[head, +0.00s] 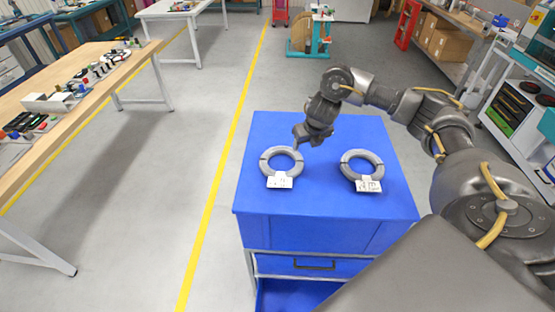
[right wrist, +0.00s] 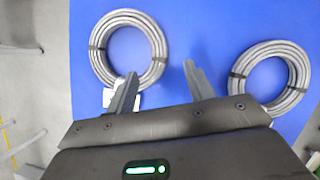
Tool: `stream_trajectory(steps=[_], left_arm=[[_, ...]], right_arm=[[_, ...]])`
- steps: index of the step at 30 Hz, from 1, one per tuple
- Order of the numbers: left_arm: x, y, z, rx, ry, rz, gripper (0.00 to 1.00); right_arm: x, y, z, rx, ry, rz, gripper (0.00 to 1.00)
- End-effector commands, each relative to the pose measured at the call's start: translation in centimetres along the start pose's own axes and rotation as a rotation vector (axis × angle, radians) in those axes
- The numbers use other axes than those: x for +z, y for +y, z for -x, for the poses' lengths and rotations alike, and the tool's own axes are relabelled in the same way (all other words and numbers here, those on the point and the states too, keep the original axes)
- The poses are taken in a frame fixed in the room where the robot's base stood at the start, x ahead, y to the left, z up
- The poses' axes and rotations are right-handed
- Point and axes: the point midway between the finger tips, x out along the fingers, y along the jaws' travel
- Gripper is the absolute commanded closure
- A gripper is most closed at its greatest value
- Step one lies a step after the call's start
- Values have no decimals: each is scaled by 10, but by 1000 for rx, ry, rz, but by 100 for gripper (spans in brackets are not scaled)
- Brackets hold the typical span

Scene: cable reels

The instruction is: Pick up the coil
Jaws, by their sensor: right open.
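Two grey coils with dark ties and white tags lie flat on a blue cart top (head: 320,205). The left coil (head: 264,163) and the right coil (head: 345,163) are apart from each other in the head view. My right gripper (head: 308,140) is above the cart, just behind and to the right of the left coil. In the right wrist view its open fingers (right wrist: 158,82) are empty. One fingertip overlaps the lower edge of one coil (right wrist: 129,18); the other coil (right wrist: 297,50) is to the right. I cannot tell whether the finger touches it. My left gripper is not in view.
A wooden workbench (head: 70,80) with small parts stands at the left. A white table (head: 175,10) and a teal stand (head: 309,38) are behind. Shelves and machines line the right. The cart top between the coils is clear.

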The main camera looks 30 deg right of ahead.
Motion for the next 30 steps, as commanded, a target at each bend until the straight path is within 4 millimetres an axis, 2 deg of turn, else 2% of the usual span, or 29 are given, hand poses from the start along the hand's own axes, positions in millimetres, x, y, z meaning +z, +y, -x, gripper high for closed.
stream_trajectory(steps=[1,3,7,11,15,18,24,30], left_arm=[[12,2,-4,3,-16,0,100],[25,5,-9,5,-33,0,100],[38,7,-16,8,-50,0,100],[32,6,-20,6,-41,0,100],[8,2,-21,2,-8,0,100],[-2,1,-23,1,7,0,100],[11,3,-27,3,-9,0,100],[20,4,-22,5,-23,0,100]], right_arm=[[-3,1,-10,0,4,0,47],[-4,1,-23,1,5,-1,47],[-3,1,-43,2,4,-2,47],[-2,1,-52,1,2,-2,47],[0,1,-54,1,1,0,47],[-1,2,-58,1,2,-1,47],[1,4,-87,2,7,-4,47],[3,3,-104,1,3,-1,47]])
